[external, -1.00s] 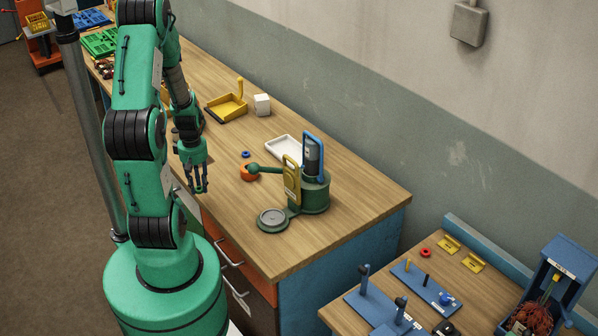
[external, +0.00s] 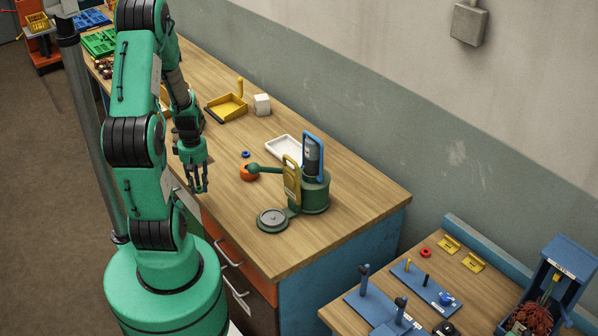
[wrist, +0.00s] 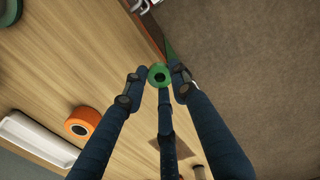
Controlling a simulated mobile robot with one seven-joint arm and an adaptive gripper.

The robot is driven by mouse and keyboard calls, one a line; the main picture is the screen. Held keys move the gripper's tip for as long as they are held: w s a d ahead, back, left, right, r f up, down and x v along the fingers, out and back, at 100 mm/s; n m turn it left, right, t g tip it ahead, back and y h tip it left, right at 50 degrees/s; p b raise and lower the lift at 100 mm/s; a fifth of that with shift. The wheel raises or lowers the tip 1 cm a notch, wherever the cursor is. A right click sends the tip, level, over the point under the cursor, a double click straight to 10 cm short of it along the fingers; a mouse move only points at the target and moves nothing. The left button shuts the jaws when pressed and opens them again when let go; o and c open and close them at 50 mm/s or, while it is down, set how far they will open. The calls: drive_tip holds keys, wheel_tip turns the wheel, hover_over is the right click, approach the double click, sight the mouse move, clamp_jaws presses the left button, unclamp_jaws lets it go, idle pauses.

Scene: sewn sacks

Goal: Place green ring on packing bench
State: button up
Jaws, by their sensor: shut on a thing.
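The green ring (wrist: 159,75) shows in the wrist view between the fingertips of my gripper (wrist: 158,82), with its hole facing the camera. My gripper is shut on it. In the external view my gripper (external: 199,186) points down at the near long edge of the wooden bench (external: 350,205); the ring is too small to make out there. I cannot tell from the pictures whether this bench is the packing bench, or whether the ring touches its top.
An orange roll (external: 249,173), a small blue ring (external: 245,154), a white tray (external: 284,148) and a green stand (external: 315,195) are on the bench to the right of my gripper. A yellow dustpan (external: 227,107) and white cube (external: 262,104) stand farther back. A second bench (external: 388,261) is at lower right.

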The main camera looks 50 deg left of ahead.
drive_tip(key=b, duration=0.1)
hover_over(210, 175)
drive_tip(key=shift+f, duration=0.75)
drive_tip(key=shift+f+b, duration=0.3)
drive_tip(key=shift+f, duration=1.45)
drive_tip(key=shift+f, duration=0.15)
drive_tip(key=o, duration=0.9)
wheel_tip(210, 175, up, 12)
drive_tip(key=shift+r+p, duration=0.15)
drive_tip(key=shift+p, duration=0.6)
